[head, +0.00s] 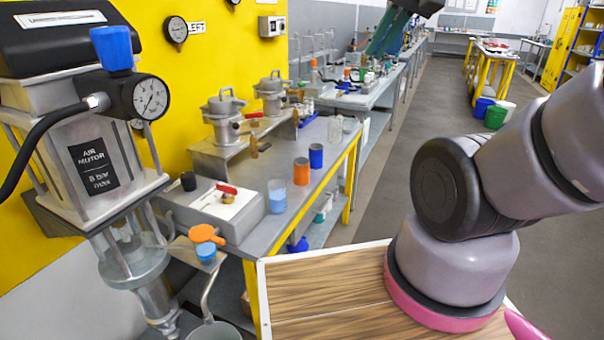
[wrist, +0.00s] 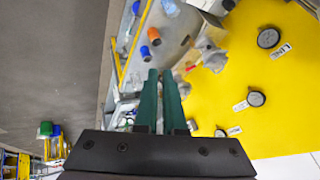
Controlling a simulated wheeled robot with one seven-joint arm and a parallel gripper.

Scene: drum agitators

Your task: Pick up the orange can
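The orange can (head: 301,171) stands upright on the grey bench, close to its right edge, with a blue can (head: 315,155) just behind it. In the wrist view the orange can (wrist: 153,36) shows beyond the fingertips, near the blue can (wrist: 145,52). My gripper (head: 380,50) is high above the far part of the bench, well away from the orange can. Its two teal fingers (wrist: 161,74) show a narrow gap with nothing between them, so it is open a little and empty.
A clear cup of blue liquid (head: 277,196) stands left of the orange can. Metal pots (head: 224,115) on a raised shelf and the air motor (head: 95,165) stand farther left. The aisle floor (head: 400,170) right of the bench is clear.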

